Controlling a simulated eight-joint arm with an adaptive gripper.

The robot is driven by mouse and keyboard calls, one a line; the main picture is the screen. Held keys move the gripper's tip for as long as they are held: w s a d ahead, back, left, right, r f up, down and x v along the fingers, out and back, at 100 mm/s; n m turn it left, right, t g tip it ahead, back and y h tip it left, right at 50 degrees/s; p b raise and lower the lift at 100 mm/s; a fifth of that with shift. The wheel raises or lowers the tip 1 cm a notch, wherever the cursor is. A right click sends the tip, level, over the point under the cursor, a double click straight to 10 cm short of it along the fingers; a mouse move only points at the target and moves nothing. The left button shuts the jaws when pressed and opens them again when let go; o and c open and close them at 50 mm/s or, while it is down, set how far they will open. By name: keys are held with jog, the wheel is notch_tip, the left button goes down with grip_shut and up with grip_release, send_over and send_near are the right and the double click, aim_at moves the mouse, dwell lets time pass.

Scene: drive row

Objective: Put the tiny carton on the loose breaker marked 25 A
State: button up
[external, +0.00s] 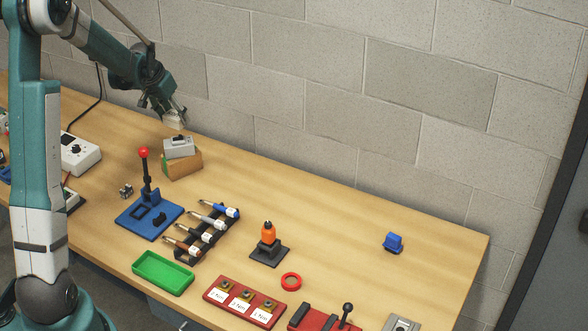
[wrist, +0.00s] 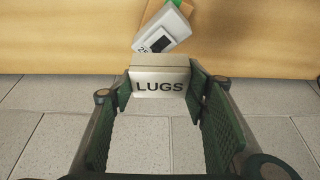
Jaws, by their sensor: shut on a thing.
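The tiny carton (wrist: 160,82), a pale box lettered LUGS, is between the fingers of my gripper (wrist: 160,90) in the wrist view. My gripper (external: 175,114) is shut on it, in the air near the wall in the external view; the carton (external: 174,122) shows small and pale there. The loose breaker (external: 179,147), grey with a black switch, lies on a brown box (external: 183,164) below my gripper. In the wrist view the breaker (wrist: 164,32) is just beyond the carton. Its marking is partly hidden; a "25" seems to show.
A blue lever press (external: 151,218) with a red knob stands in front of the box. A rack of screwdrivers (external: 206,230), a green tray (external: 163,272) and an orange-topped tool (external: 268,240) stand nearer. A white device (external: 80,153) is left. The block wall is close behind.

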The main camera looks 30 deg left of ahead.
aim_at(173, 124)
jog(key=shift+f, duration=2.05)
jog(key=shift+f, duration=0.15)
jog(key=o, duration=0.9)
jog(key=shift+o, duration=0.2)
jog(key=v, duration=1.2)
